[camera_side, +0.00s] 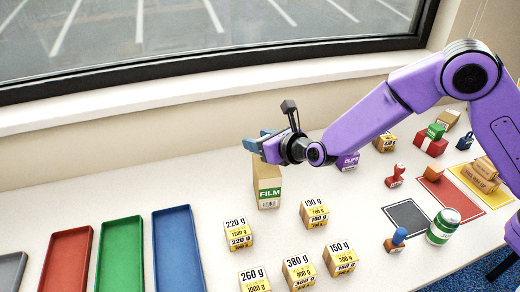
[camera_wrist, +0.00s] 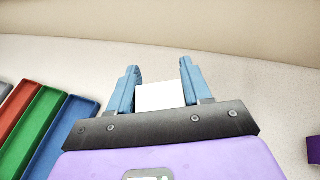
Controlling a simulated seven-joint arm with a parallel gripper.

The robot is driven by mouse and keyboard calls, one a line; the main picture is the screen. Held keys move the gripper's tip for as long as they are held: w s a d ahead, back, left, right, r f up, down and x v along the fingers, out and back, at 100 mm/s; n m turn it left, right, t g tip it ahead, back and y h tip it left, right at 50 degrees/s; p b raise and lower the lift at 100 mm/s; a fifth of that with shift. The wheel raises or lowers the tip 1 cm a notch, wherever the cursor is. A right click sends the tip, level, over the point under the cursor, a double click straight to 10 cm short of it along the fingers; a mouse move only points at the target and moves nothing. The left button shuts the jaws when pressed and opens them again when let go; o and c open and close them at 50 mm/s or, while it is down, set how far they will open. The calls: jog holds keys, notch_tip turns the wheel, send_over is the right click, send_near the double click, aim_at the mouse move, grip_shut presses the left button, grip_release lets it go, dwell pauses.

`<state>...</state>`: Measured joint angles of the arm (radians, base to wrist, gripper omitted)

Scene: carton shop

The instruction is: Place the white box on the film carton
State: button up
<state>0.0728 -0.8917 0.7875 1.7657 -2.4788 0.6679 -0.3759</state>
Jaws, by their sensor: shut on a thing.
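The film carton (camera_side: 268,188), brown with a green FILM label, stands upright on the table in the side view. My gripper (camera_side: 256,143) is directly over or just behind its top, with its blue fingers level. In the wrist view, the white box (camera_wrist: 160,96) lies between the two blue fingers of my gripper (camera_wrist: 160,66), which are shut on it. The side view does not clearly show the white box, as the gripper hides it. I cannot tell whether the box touches the carton's top. The carton is not visible in the wrist view.
Red, green and blue trays (camera_side: 178,250) lie at the left. Several weight-labelled boxes (camera_side: 239,234) stand in front of the carton. A purple carton (camera_side: 348,161) is to the right. Stamps, a green can (camera_side: 443,227) and coloured mats fill the right side. A window ledge runs behind.

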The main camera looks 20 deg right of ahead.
jog(key=shift+f, duration=1.5)
jog(key=shift+f, duration=0.1)
jog(key=o, duration=1.1)
jog(key=shift+c, duration=0.2)
jog(key=shift+s, duration=0.15)
jog(key=v, duration=1.1)
jog(key=shift+s+r, duration=0.25)
jog(key=shift+r, duration=0.15)
jog(key=shift+d, duration=0.2)
